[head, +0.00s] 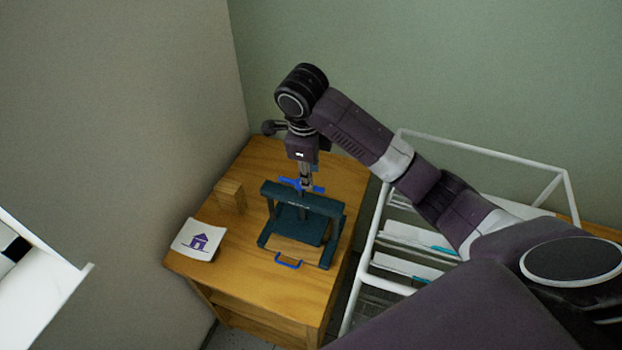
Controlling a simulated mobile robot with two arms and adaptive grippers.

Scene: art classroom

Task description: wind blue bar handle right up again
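A dark teal press (328,206) stands on a wooden cabinet. Its blue bar handle (317,189) lies across the top of the screw, above the crossbeam. The press's flat lower plate (298,228) shows under the frame. My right gripper (306,184) points straight down at the middle of the blue bar handle. Its fingers are small and dark here, and they overlap the bar, so I cannot tell whether they grip it. My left gripper is out of view.
The wooden cabinet (240,284) stands in the corner by two walls. A print with a purple house (199,241) and a wooden block (230,196) lie left of the press. A white rack (372,240) stands close on the right.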

